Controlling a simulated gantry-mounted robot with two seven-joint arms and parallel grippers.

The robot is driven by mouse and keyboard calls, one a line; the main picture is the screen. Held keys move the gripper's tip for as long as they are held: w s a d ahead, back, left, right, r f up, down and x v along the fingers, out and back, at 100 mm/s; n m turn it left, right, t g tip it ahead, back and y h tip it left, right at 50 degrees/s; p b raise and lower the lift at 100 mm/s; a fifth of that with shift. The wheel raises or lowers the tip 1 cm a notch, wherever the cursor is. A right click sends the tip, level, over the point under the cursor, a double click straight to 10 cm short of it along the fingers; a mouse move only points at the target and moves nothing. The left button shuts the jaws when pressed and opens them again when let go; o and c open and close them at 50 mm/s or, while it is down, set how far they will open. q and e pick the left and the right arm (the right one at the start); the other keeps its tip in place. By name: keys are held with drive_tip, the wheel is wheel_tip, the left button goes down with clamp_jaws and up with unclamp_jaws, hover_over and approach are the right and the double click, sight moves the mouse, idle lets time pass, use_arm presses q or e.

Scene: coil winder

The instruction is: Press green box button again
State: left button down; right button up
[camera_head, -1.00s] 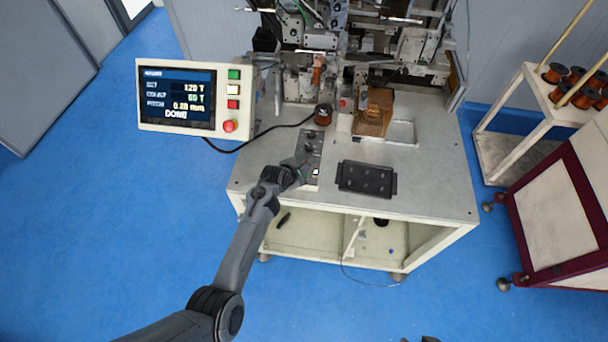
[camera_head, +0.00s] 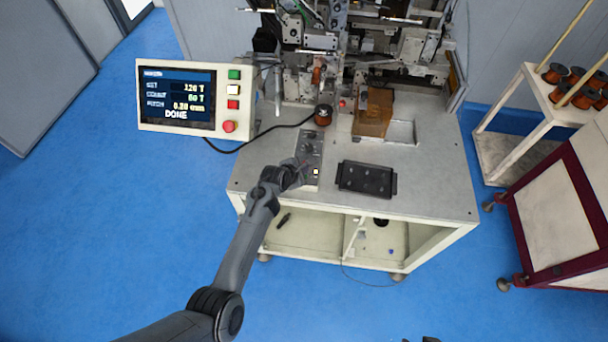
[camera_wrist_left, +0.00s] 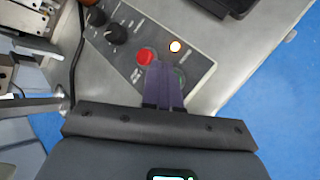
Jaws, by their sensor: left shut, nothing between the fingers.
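A narrow grey control box (camera_head: 312,150) lies on the machine table, left of the black tray. In the left wrist view its panel (camera_wrist_left: 125,58) carries black knobs, a red button (camera_wrist_left: 146,56) and a lit whitish button (camera_wrist_left: 175,46). A dark greenish edge shows beside my fingertips there; the green button is mostly hidden behind them. My left gripper (camera_head: 298,168) is at the near end of the box. In the left wrist view its shut, empty fingers (camera_wrist_left: 163,72) are over the panel, just beside the red button. I cannot tell whether they touch it.
A screen (camera_head: 176,98) with its own green, white and red buttons reads DONE. A black tray (camera_head: 367,179) lies right of the box. A black cable and a copper spool (camera_head: 323,115) are behind it. A spool rack (camera_head: 540,90) stands at right.

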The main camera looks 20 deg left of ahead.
use_arm(q)
drive_tip(key=shift+f, duration=0.15)
idle(0.5)
drive_tip(key=shift+f, duration=0.25)
drive_tip(key=shift+f, duration=0.1)
idle(0.4)
